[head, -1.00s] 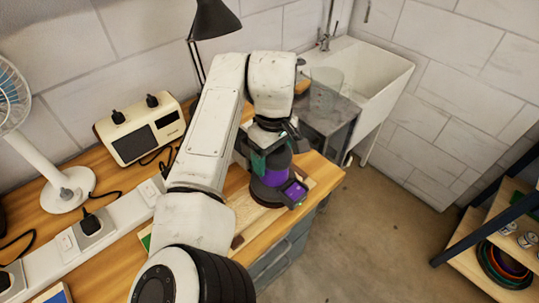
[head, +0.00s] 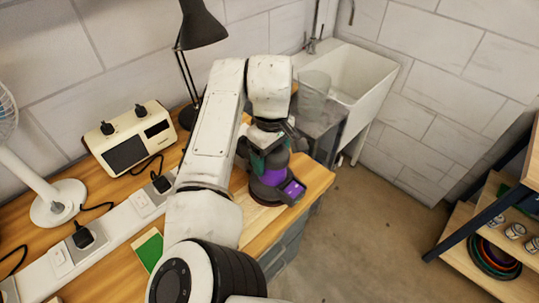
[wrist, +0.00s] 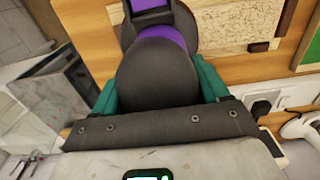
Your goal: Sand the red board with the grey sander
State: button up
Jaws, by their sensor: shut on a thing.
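The sander (head: 268,180) is dark grey with purple bands and stands upright at the right end of the bench. It fills the middle of the wrist view (wrist: 155,75). My gripper (head: 264,152) is shut on its upper body, with teal fingers on both sides in the wrist view (wrist: 157,88). A pale board (wrist: 225,22) with a worn, speckled face lies beside the sander in the wrist view; no clear red shows on it. Whether the sander's pad touches the board cannot be told.
A dark brown block (wrist: 286,18) lies by the board. A green flat piece (head: 149,250) lies on the bench. A white power strip (head: 110,232), a cream radio (head: 131,143), a black lamp (head: 200,28) and a fan stand behind. A clear container (head: 313,92) stands by the sink.

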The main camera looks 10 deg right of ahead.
jog(key=shift+a+r, duration=0.15)
jog(key=shift+s+a+p, duration=0.5)
jog(key=shift+s+a, duration=0.05)
jog(key=shift+a, duration=0.25)
jog(key=shift+s+a+p, duration=0.45)
jog(key=shift+s+a, duration=0.05)
jog(key=shift+a, duration=0.25)
jog(key=shift+s+a, duration=0.15)
jog(key=shift+a, duration=0.05)
